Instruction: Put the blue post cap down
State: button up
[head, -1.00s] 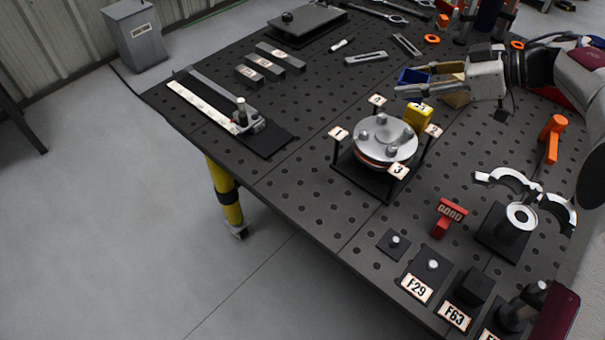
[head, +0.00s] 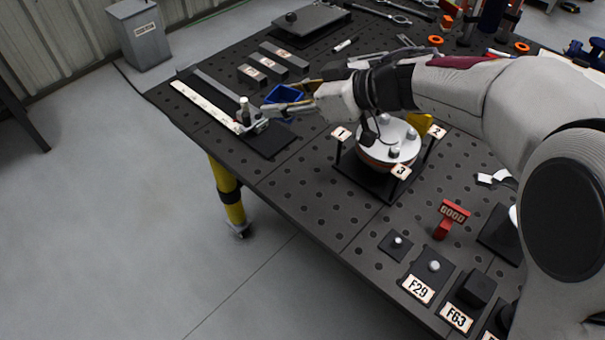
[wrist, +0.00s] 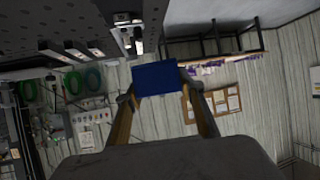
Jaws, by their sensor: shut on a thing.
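The blue post cap (head: 284,95) is a small blue square piece, open on the side facing the head camera. My gripper (head: 296,94) is shut on it and holds it out to the left, above the table near the black plate with the ruler. In the wrist view the blue post cap (wrist: 156,79) sits between the two fingertips of my gripper (wrist: 158,88). I cannot tell its exact height above the table.
The perforated table (head: 310,185) has free room at its front left. A ruler fixture (head: 205,105) lies left of my gripper. A round flanged part (head: 385,150) with numbered tags stands beneath my arm. Dark blocks (head: 262,66) lie behind. A red GOOD stamp (head: 452,212) stands at front right.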

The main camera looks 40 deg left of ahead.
jog(key=shift+s+f+m+t, duration=0.35)
jog(key=shift+s+f, duration=0.4)
jog(key=shift+f, duration=0.25)
jog(key=w+d+f+m+t, duration=0.2)
jog(key=w+d+f, duration=0.1)
jog(key=f, duration=0.3)
jog(key=shift+d+f, duration=0.15)
jog(key=shift+f, duration=0.05)
jog(key=shift+t, duration=0.25)
send_over(302, 176)
jog(key=shift+w+f, duration=0.1)
jog(key=shift+f, duration=3.05)
jog(key=shift+f, duration=0.1)
jog(key=shift+f, duration=1.75)
jog(key=shift+f, duration=0.15)
